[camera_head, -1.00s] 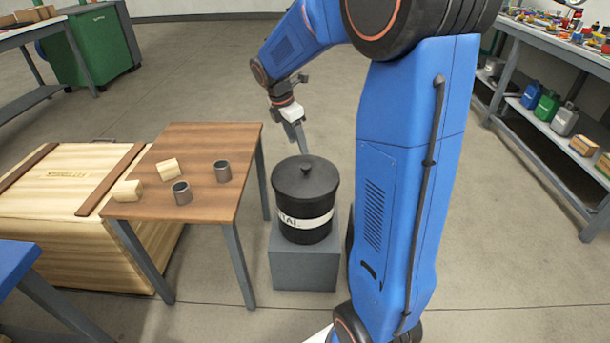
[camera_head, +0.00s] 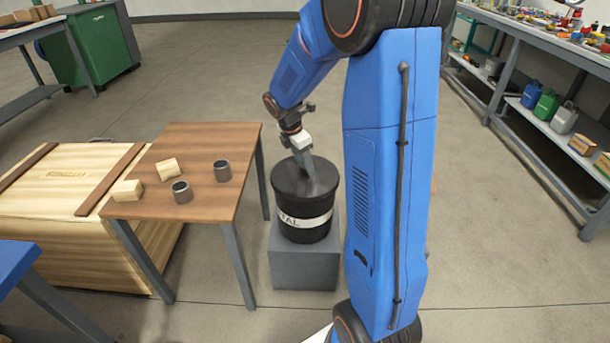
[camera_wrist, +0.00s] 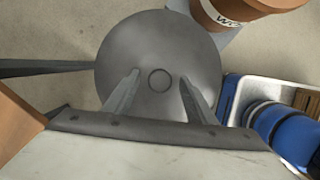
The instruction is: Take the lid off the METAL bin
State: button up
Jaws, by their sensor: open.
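The METAL bin (camera_head: 303,223) is a black bin with a white label band, standing upright on a grey pedestal (camera_head: 303,268). Its dark round lid (camera_head: 323,187) sits on top; the lid also fills the middle of the wrist view (camera_wrist: 160,45). A small round knob (camera_wrist: 160,80) stands at the lid's centre. My gripper (camera_head: 307,169) points down over the lid. In the wrist view its open fingers (camera_wrist: 159,84) are on either side of the knob. In the head view the gripper hides the knob. I cannot tell whether the fingers touch the lid.
A brown table (camera_head: 217,143) with wood blocks (camera_head: 167,167) and metal cylinders (camera_head: 222,170) stands left of the bin. A wooden crate (camera_head: 60,215) is beyond it.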

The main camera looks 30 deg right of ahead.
grip_shut()
